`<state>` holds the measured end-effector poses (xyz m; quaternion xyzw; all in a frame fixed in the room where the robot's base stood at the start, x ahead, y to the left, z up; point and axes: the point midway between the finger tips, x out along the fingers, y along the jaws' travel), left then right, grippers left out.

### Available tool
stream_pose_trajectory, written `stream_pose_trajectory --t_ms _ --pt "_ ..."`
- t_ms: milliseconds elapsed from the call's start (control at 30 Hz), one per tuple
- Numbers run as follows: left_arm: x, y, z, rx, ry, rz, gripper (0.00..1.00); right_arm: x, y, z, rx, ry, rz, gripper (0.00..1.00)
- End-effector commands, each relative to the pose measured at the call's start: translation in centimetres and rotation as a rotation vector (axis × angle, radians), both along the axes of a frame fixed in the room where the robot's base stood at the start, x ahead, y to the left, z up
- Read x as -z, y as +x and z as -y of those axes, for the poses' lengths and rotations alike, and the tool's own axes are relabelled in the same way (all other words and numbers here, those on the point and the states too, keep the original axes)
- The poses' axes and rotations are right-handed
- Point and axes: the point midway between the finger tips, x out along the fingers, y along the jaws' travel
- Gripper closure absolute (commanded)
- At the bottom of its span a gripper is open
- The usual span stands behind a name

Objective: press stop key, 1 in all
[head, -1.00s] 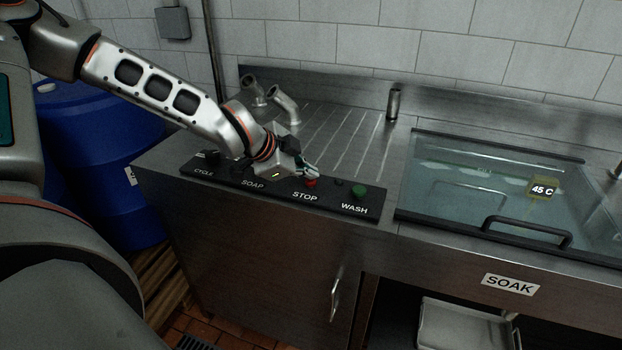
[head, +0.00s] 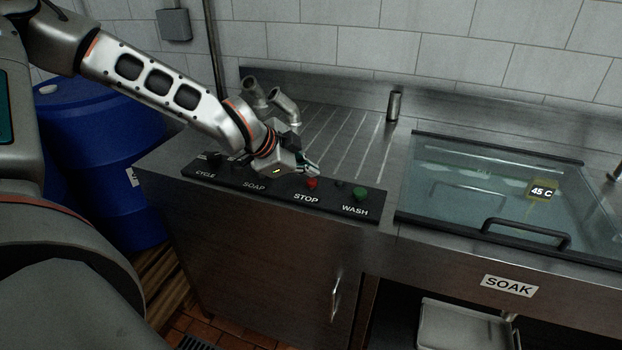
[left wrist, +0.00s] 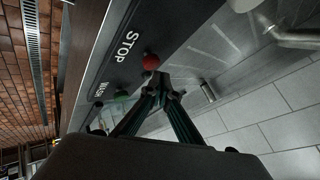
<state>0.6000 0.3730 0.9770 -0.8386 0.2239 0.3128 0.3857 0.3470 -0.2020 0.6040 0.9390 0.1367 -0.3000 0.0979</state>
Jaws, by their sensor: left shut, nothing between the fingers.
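The red stop key (head: 312,183) sits on the black control panel (head: 279,192) above the word STOP. My left gripper (head: 315,170) is shut and empty, with its fingertips just above the red key in the head view. In the left wrist view the red key (left wrist: 151,62) shows just beyond the closed fingertips (left wrist: 163,80). I cannot tell whether the tips touch it, but a small gap seems to show. My right gripper is not in view.
A green WASH key (head: 360,194) is right of the red one. CYCLE and SOAP controls lie left, partly behind my arm. A glass-lidded soak basin (head: 470,223) is at the right, and pipe fittings (head: 285,108) stand behind my gripper. A blue barrel (head: 95,150) stands left.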

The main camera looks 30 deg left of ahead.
Motion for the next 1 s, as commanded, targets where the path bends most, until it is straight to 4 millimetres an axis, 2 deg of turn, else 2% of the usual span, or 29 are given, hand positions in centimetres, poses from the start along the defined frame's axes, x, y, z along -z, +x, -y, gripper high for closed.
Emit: stream_pose_trajectory --t_ms 433,1000 --pt "-0.6 0.0 0.0 0.000 0.001 0.002 1.00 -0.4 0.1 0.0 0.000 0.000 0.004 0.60" --pt "-5.3 0.1 0.0 -0.001 0.000 0.004 1.00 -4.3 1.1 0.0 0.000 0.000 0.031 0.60"
